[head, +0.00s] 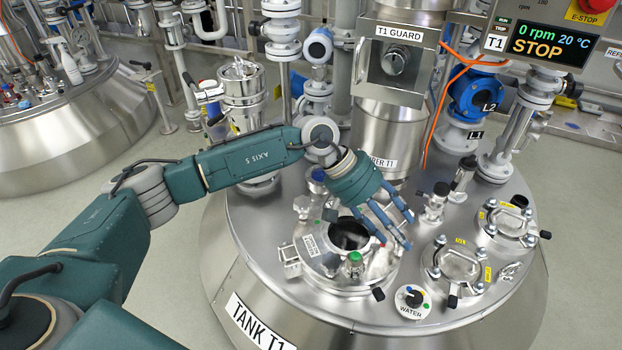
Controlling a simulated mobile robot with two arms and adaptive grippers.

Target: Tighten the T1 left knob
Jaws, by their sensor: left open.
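The tank T1 (245,318) has a steel top with a round hatch (330,277) around a dark opening (349,235). A silver knob-like fitting (302,206) stands at the hatch's left edge. A green-topped fitting (354,262) stands at its front. I cannot tell for sure which part is the T1 left knob. My left gripper (395,239) is open and empty, its blue fingers pointing down over the right side of the hatch. It is right of both fittings and hides part of the hatch's right rim. My right gripper is not in view.
A WATER dial (412,298) and two smaller ports (456,264) (509,222) lie to the right on the tank top. The T1 GUARD box (395,62) and several pipes rise behind. A STOP display (552,42) hangs at upper right.

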